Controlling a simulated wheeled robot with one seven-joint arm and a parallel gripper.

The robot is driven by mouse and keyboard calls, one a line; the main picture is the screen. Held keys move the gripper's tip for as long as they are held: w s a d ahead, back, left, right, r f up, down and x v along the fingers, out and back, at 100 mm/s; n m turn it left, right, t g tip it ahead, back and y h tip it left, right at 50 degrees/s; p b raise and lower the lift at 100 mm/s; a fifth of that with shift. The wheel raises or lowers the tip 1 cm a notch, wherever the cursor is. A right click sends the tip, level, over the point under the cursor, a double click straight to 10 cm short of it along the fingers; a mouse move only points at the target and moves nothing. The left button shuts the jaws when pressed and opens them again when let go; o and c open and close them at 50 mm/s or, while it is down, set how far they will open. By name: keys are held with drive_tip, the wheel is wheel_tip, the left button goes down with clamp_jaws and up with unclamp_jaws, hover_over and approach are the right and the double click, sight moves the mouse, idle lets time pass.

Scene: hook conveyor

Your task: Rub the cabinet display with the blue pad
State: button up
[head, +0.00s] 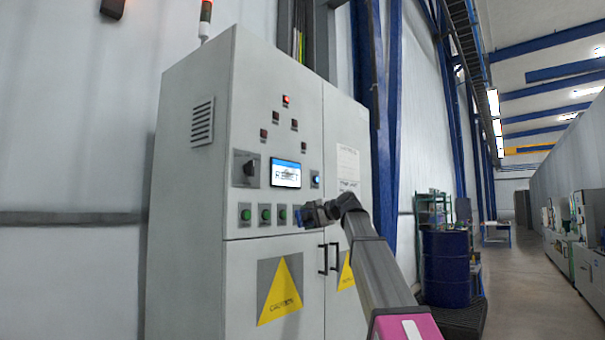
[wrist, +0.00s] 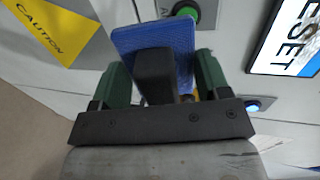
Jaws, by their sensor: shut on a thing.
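The cabinet display (head: 286,173) is a small lit screen with a blue top band and the word RESET on the front of the grey cabinet. Dark smudges show over its lettering. In the wrist view the display (wrist: 289,38) is at the upper right, cut off by the frame edge. My gripper (wrist: 158,72) has green fingers shut on the dark handle of the blue pad (wrist: 182,35). In the head view my gripper (head: 305,215) is in front of the cabinet, below and right of the display. The pad appears apart from the display.
Green buttons (head: 264,214) sit in a row below the display, with a black rotary switch (head: 244,168) to its left. A blue-lit button (head: 315,179) is to its right. Door handles (head: 322,259) stick out below. A blue drum (head: 446,268) stands right of the cabinet; the aisle is clear.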

drive_tip(key=t+y, duration=0.2)
approach(281, 173)
drive_tip(key=shift+x, duration=2.65)
drive_tip(key=shift+x, duration=1)
drive_tip(key=shift+w+d, duration=0.1)
drive_tip(key=shift+w+d, duration=1.1)
drive_tip(key=shift+w, duration=0.35)
drive_tip(key=shift+w+d, duration=1.15)
drive_tip(key=shift+w, duration=0.3)
drive_tip(key=shift+w+d, duration=1.1)
drive_tip(key=shift+w, duration=0.35)
drive_tip(key=shift+a, duration=0.1)
drive_tip(key=shift+s+a, duration=1.1)
drive_tip(key=shift+s, duration=0.35)
drive_tip(key=shift+s+a, duration=1.15)
drive_tip(key=shift+s, duration=0.3)
drive_tip(key=shift+s+a, duration=1.1)
drive_tip(key=shift+s, duration=0.35)
